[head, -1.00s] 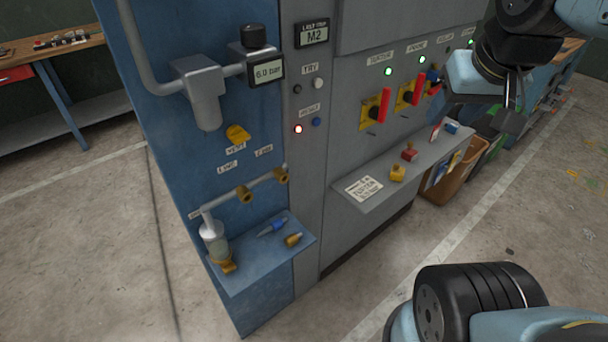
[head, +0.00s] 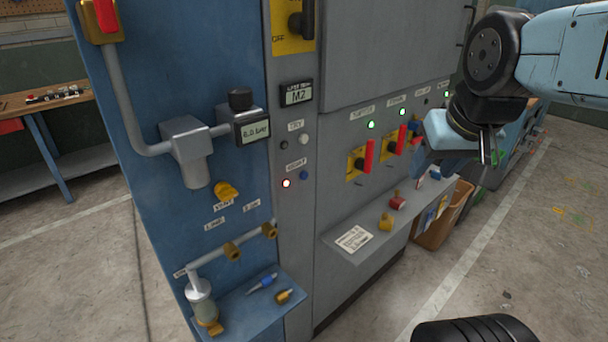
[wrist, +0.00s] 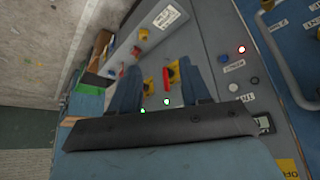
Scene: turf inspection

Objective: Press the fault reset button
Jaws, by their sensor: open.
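A label that seems to read RESET (head: 297,165) is on the grey cabinet's narrow left column. Below it are a small blue button (head: 304,175) and a lit red lamp (head: 286,183). The lamp also shows in the wrist view (wrist: 241,49), near its label (wrist: 235,66). My gripper (head: 486,148) is open and empty, in front of the cabinet's right part, well right of the blue button. In the wrist view my two fingers (wrist: 161,66) stand apart, with a red switch handle (wrist: 166,78) visible between them.
Red-handled switches (head: 368,157) with green lamps line the panel. A ledge (head: 345,262) below carries a card and small coloured padlock-like items. A blue panel (head: 160,260) with pipes, a gauge and a bottle shelf adjoins at left.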

